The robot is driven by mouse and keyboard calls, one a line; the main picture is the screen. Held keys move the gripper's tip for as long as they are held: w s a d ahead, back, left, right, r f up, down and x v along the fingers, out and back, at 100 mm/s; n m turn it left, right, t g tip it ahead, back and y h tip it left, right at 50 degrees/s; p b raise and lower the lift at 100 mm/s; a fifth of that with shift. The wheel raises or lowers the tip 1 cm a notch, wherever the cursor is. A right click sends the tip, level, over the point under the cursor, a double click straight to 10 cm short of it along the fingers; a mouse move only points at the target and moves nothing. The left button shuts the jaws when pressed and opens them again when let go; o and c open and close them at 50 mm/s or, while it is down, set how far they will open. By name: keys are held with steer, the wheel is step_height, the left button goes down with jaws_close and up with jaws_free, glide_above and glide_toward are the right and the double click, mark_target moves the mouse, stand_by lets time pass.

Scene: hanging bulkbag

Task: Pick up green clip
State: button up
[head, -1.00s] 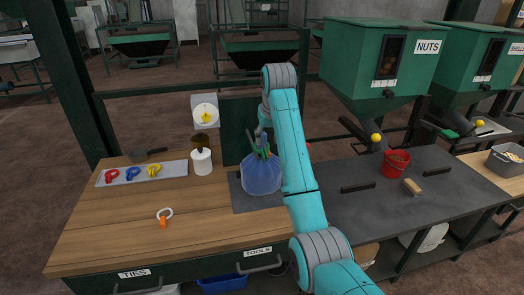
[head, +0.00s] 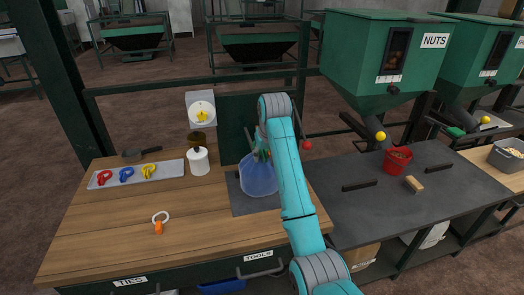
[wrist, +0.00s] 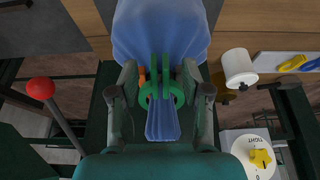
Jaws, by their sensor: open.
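The green clip (wrist: 177,97) sits around the gathered neck of the translucent blue bag (wrist: 160,30) in the wrist view. The neck's loose blue end (wrist: 163,122) sticks out past the clip. My gripper (wrist: 160,82) is open, with one finger on each side of the clip and a visible gap on both sides. An orange bit shows beside the clip. In the head view the bag (head: 258,178) stands on a dark mat, and my arm and gripper largely hide its top and the clip.
A tray (head: 172,176) holds red, blue and yellow clips. A red-knobbed lever (wrist: 41,88) is near my gripper. An orange clip (head: 159,223) lies on the bare wood.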

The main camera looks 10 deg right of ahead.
jaws_close()
